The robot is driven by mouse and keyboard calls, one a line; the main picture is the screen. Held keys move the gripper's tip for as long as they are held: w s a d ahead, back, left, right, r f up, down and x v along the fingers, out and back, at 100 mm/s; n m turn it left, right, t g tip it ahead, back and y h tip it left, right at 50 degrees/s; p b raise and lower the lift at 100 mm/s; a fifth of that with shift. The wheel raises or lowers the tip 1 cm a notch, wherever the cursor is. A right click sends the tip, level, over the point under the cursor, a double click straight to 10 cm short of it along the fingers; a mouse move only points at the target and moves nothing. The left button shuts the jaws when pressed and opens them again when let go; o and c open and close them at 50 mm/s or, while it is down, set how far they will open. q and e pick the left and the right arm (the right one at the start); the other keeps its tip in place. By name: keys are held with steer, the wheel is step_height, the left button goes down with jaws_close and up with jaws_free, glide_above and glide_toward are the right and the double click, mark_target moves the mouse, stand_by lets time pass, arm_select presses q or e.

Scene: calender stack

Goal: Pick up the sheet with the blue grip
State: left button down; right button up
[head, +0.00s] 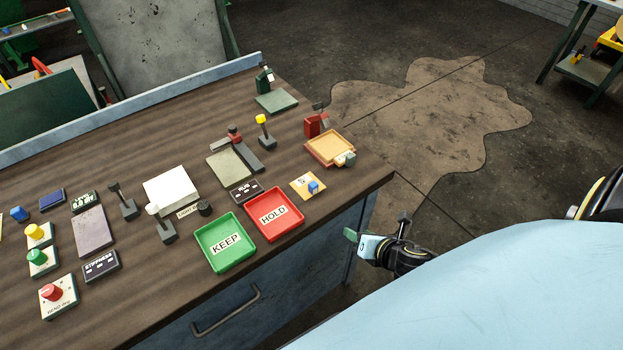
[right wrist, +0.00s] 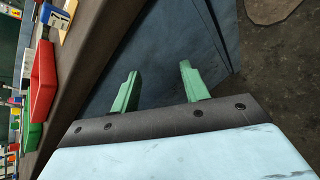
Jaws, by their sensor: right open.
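The sheet with the blue grip (head: 300,182) is a small tan piece with a blue block on it. It lies on the wooden bench near the front edge, right of the red HOLD tray (head: 289,224). It also shows at the top left of the right wrist view (right wrist: 68,20), partly cut off by the frame. My right gripper (head: 350,235) is open and empty, off the bench's front edge, to the right of and nearer than the sheet. Its two green fingers (right wrist: 157,82) stand apart before the blue cabinet front. My left gripper is not in view.
The green KEEP tray (head: 225,264) sits left of the HOLD tray. An orange-framed tray (head: 330,148) stands behind the sheet at the bench corner. A white block (head: 171,188), levers and buttons crowd the bench (head: 130,320).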

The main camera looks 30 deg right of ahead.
mark_target(316, 186)
steer(key=w+a+r+n+t+y+p, duration=0.1)
steer(key=w+a+r+n+t+y, duration=0.2)
steer(key=r+n, duration=0.75)
steer(key=w, duration=0.2)
steer(key=w+a+m, duration=0.1)
steer(key=w, duration=0.2)
steer(key=w+m+h, duration=0.1)
steer(key=w, duration=0.1)
steer(key=shift+w+a+f, duration=0.2)
steer(key=shift+a+f, duration=0.05)
steer(key=shift+f, duration=0.05)
steer(key=shift+x, duration=2.75)
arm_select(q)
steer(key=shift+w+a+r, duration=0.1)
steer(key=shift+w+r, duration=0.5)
arm_select(e)
steer(key=shift+c, duration=0.4)
jaws_close()
